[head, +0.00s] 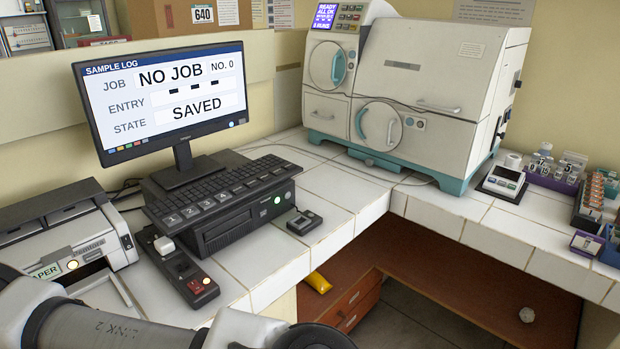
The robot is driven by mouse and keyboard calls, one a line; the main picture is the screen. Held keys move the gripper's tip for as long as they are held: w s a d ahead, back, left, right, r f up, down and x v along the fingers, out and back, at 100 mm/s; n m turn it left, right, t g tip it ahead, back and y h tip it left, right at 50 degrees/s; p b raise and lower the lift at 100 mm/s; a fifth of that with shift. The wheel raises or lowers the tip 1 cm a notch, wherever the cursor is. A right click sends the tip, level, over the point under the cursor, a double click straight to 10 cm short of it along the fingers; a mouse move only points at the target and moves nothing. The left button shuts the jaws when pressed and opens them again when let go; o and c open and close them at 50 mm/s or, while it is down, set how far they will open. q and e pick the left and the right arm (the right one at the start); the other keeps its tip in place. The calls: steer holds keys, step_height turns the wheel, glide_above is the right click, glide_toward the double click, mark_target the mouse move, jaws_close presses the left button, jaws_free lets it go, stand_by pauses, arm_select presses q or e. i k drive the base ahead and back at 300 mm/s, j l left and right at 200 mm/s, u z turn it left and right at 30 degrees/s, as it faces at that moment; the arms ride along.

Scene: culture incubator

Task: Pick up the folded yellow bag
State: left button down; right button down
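A small yellow object (318,282), which looks like the folded yellow bag, lies below the counter edge, on or against the top of a brown wooden drawer unit (352,300). The counter and its corner hide part of its surroundings, and I cannot make out its folds. My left arm crosses the bottom left of the head view, with its links in front of the counter. Neither of my grippers shows in the head view.
A white tiled counter (335,215) bends around a corner. It carries a monitor (165,95), keyboard (215,190), printer (65,240), black control box (180,270) and white incubator (430,95). Racks of vials (555,170) stand at right. Below is a brown shelf (460,270).

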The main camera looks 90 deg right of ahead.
mark_target(316, 280)
steer(key=l+z, duration=0.1)
steer(key=z, duration=2.7)
steer(key=i+l+z, duration=0.35)
steer(key=i+z, duration=0.4)
steer(key=i, duration=0.15)
